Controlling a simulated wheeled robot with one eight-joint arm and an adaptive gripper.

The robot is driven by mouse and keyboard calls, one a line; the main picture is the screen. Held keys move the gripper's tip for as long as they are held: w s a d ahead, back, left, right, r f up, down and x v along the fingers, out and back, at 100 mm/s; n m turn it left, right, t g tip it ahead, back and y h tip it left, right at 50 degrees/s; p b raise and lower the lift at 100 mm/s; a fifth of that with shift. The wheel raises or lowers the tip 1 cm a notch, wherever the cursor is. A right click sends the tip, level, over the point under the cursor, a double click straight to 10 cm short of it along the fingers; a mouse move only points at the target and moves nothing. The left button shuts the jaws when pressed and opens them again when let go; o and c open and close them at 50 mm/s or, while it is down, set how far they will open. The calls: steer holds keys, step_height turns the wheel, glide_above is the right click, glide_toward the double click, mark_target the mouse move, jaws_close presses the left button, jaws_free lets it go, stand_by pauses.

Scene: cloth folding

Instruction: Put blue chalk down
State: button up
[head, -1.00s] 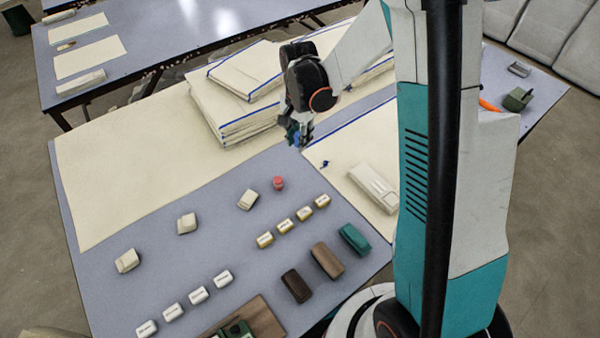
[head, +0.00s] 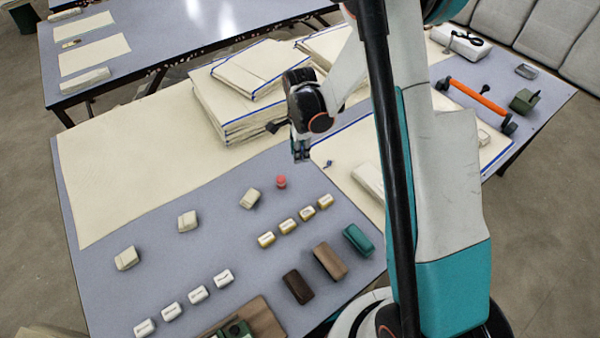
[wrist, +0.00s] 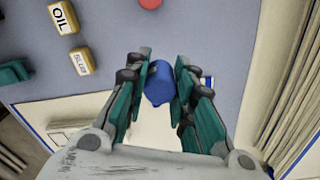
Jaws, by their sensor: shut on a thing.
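The blue chalk (wrist: 159,82) is a short, dark blue rounded piece in the wrist view. It sits between the teal fingers of my gripper (wrist: 158,88), which is shut on it. In the head view my gripper (head: 301,152) points down near the back of the grey-blue table (head: 215,225), by the corner of a blue-edged cream cloth. The chalk is hard to make out there, hidden among the fingers. I cannot tell whether it touches the table.
A red round piece (head: 281,182) lies in front of my gripper. Labelled yellow blocks (head: 288,226) stand in a row nearer. Folded cloth stacks (head: 230,105) rise behind left. A small blue item (head: 328,163) lies on the right cloth. Bare table shows around the red piece.

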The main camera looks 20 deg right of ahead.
mark_target(300, 175)
step_height(300, 175, down, 9)
steer(key=shift+r+b, duration=0.1)
steer(key=shift+b, duration=1.1)
steer(key=shift+f, duration=0.25)
steer(key=o, duration=1)
steer(key=shift+r, duration=0.15)
